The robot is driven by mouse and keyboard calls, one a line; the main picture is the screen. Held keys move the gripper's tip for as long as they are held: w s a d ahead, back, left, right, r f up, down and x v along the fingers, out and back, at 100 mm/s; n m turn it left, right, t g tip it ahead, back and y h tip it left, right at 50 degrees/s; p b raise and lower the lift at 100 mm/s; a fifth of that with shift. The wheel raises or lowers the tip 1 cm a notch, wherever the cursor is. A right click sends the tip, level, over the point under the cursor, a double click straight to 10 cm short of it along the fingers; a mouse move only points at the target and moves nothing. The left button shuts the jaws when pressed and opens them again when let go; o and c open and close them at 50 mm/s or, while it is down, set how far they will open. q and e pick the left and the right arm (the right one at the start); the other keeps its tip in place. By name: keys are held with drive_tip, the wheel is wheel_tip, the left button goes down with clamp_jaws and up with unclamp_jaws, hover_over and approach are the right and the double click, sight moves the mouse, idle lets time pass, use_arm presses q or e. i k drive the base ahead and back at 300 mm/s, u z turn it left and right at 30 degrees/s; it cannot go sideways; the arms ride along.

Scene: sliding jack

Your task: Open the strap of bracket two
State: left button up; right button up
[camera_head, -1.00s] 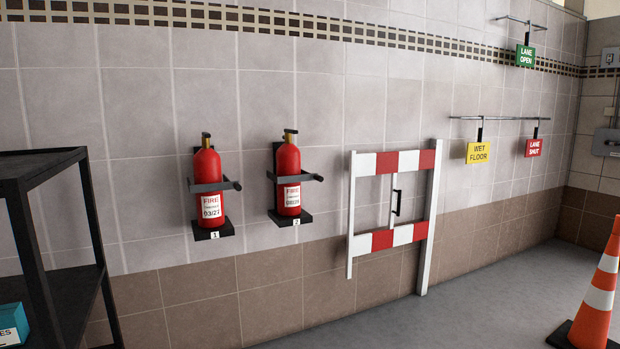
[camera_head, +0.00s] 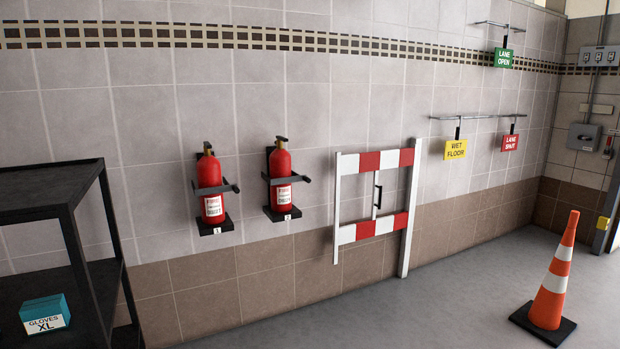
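Bracket two (camera_head: 284,213) is on the tiled wall, with a small label reading 2 on its base. It holds a red fire extinguisher (camera_head: 281,165) upright. Its dark strap (camera_head: 288,180) runs across the front of the extinguisher and looks closed, with an end sticking out to the right. Bracket one (camera_head: 216,228) is to its left and holds another red extinguisher (camera_head: 209,171) behind a similar dark strap. Neither of my grippers is in the head view.
A black shelf (camera_head: 60,200) with a teal glove box (camera_head: 45,314) stands at the left. A red and white barrier (camera_head: 384,227) is right of bracket two. A cone (camera_head: 552,285) stands on the floor at right. Signs hang on the wall. Floor before the brackets looks clear.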

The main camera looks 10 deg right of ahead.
sight(297, 178)
drive_tip(key=z, duration=0.15)
drive_tip(key=i, duration=2.1)
drive_tip(key=u, duration=0.15)
